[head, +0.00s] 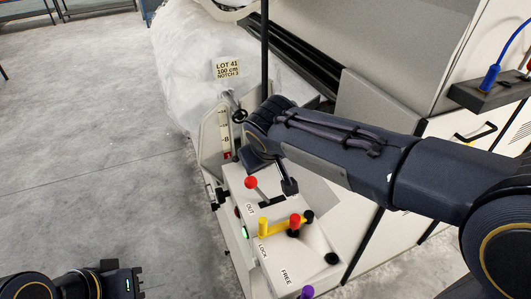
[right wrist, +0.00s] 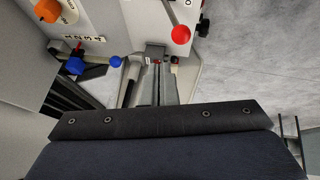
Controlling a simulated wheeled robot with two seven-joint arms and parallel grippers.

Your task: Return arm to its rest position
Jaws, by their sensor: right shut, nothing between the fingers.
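My right arm (head: 340,150) reaches in from the right in the head view, across the cream control box (head: 240,190). My right gripper (head: 288,186) points down over the box, partly hidden by the wrist; it is shut and empty. A lever with a red ball (head: 251,183) stands just left of it, apart from it. A red ball also shows in the right wrist view (right wrist: 181,34), above the dark gripper body. My left gripper (head: 127,284) is at the bottom left over the floor, small and partly cut off, and its jaw opening is unclear.
The box also carries a yellow handle (head: 264,227), a red knob (head: 295,220), a purple knob (head: 307,292) and black knobs. Behind are white fibre (head: 185,60) with a lot sign (head: 228,69) and a black post (head: 264,45). Grey floor (head: 80,130) at left is clear.

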